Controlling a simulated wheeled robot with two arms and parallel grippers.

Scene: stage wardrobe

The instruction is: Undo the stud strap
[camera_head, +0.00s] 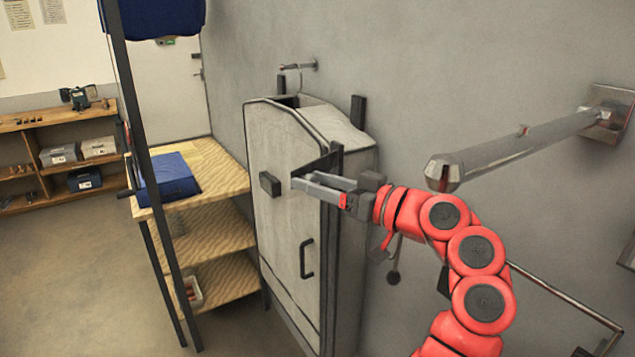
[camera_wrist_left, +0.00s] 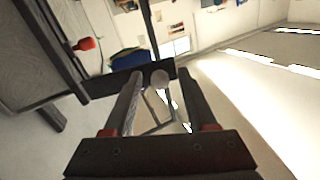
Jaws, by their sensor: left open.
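A pale garment cover (camera_head: 285,150) with dark edging hangs against the grey wall. A dark strap piece (camera_head: 322,163) juts from its right front edge, just above my left gripper (camera_head: 299,182). A dark block (camera_head: 270,184) sits on the front panel, left of the fingertips and apart from them in the head view. In the left wrist view my left gripper (camera_wrist_left: 158,80) is open, with a finger on each side. A rounded grey stud (camera_wrist_left: 160,79) shows between the fingertips, by a dark strap (camera_wrist_left: 110,82) running across. I cannot tell whether the fingers touch either. My right gripper is out of view.
A wooden shelf unit (camera_head: 218,241) with a folded blue cloth (camera_head: 168,178) stands left of the cover. A dark handle (camera_head: 306,258) is on the cover's lower front. A metal rail (camera_head: 530,140) projects at right. Open floor lies at lower left.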

